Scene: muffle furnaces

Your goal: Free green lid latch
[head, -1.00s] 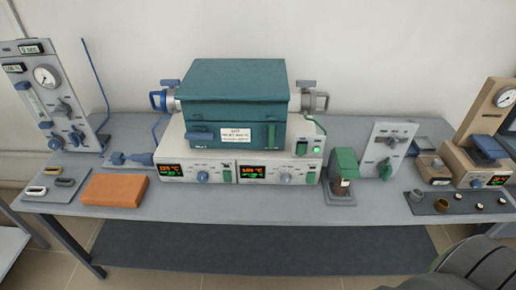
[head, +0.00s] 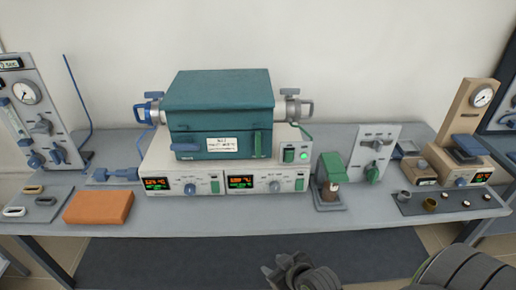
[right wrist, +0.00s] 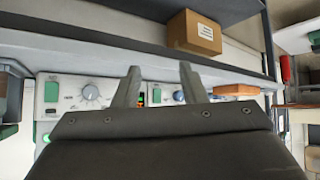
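The teal furnace box (head: 220,102) sits on a white control base in the middle of the bench, with its lid down. The green lid latch (head: 257,143) stands upright on the right of its front face. A blue latch (head: 186,147) lies level on the left of that face. My right gripper (head: 276,266) is low in front of the bench, well short of the latch and apart from everything. In the right wrist view its two fingers (right wrist: 159,88) are spread with nothing between them. My left gripper is out of view.
The control base (head: 208,185) carries knobs and lit displays. An orange block (head: 98,207) lies to its left. A green-topped device (head: 331,173) and an upright panel (head: 372,152) stand to its right. The bench's front strip is mostly clear.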

